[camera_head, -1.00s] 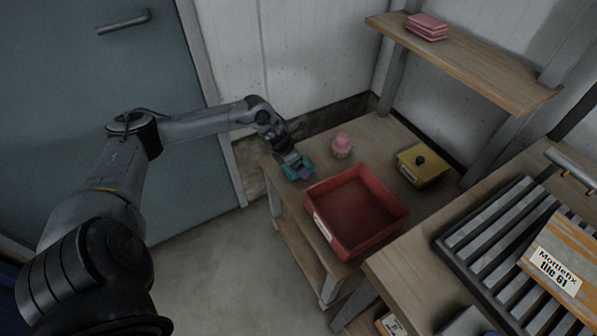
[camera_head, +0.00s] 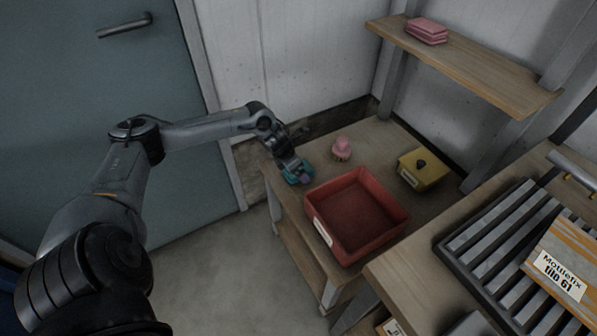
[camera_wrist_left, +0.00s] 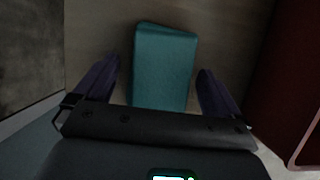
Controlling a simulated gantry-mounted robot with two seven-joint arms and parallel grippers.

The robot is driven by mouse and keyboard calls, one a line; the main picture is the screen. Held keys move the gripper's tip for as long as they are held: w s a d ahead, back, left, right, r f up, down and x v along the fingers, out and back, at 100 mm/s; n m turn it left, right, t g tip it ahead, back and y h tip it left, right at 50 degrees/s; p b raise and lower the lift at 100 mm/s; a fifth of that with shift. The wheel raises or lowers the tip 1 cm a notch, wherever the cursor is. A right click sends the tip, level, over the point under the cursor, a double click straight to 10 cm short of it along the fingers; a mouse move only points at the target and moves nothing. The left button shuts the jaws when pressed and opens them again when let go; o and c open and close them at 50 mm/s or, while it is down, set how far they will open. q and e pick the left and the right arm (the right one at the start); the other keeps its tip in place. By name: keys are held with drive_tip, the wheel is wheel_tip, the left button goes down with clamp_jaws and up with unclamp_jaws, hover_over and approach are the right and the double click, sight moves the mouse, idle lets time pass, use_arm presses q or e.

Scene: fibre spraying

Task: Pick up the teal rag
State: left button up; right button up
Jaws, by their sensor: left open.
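The teal rag (camera_wrist_left: 163,66) lies on the wooden table in the left wrist view, as a folded block between the two fingers of my left gripper (camera_wrist_left: 158,88). The fingers are open, with a gap on each side of the rag. The near end of the rag is hidden behind the gripper body. In the head view, the teal rag (camera_head: 291,175) is at the left end of the table, and my left gripper (camera_head: 303,177) is over it and partly hides it. My right gripper is not in view.
A red bin (camera_head: 352,254) stands just right of the rag. A pink object (camera_head: 341,149) and a yellow box with a dark knob (camera_head: 424,177) are behind it. A shelf (camera_head: 470,72) holds pink blocks (camera_head: 427,30). A slatted rack (camera_head: 487,225) is at the right.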

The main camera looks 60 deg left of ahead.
use_arm(q)
drive_tip(key=shift+c, duration=0.2)
drive_tip(key=c, duration=1)
wheel_tip(320, 180, up, 5)
drive_tip(key=p, duration=0.3)
drive_tip(key=shift+r, duration=0.1)
drive_tip(key=shift+w+d+r+p, duration=0.75)
drive_tip(key=shift+w+d+r, duration=0.3)
drive_tip(key=shift+w+d, duration=0.35)
drive_tip(key=shift+w+d+r+p, duration=0.8)
drive_tip(key=shift+w+d+r, duration=0.35)
drive_tip(key=shift+d, duration=0.4)
drive_tip(key=shift+w+d+r+p, duration=0.75)
drive_tip(key=shift+w+d+r, duration=0.2)
drive_tip(key=shift+w+d, duration=0.45)
